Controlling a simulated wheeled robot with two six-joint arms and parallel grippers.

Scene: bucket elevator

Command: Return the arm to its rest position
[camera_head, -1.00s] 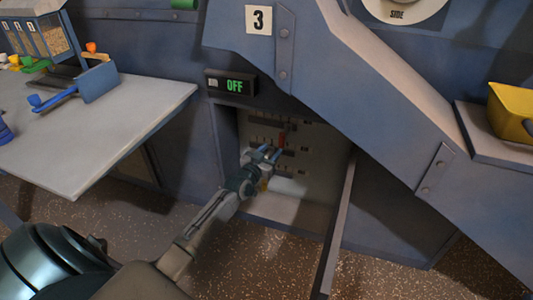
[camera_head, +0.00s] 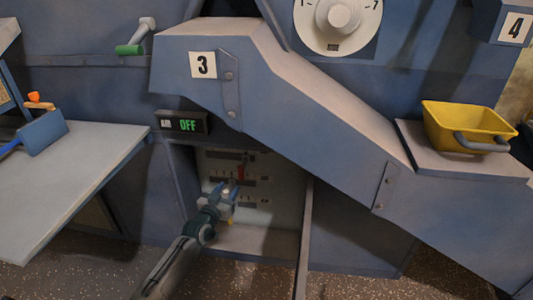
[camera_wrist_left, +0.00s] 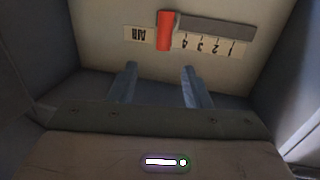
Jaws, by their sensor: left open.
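My left arm reaches into an open recess below the chute marked 3. My left gripper (camera_head: 226,186) is open and empty, in front of the recess's back panel (camera_head: 274,184). A red slider knob (camera_head: 241,171) shows just beyond the fingertips in the head view. In the left wrist view, the two fingers of my left gripper (camera_wrist_left: 159,72) are spread apart, with the red knob (camera_wrist_left: 165,30) beyond them and clear of them. The knob sits on a dark slot between a label "AIR" and a numbered scale. My right gripper is not in view.
A grey table (camera_head: 75,185) is at left. A yellow bucket (camera_head: 462,124) sits on a ledge at right. The sloping chute (camera_head: 290,85) overhangs the recess.

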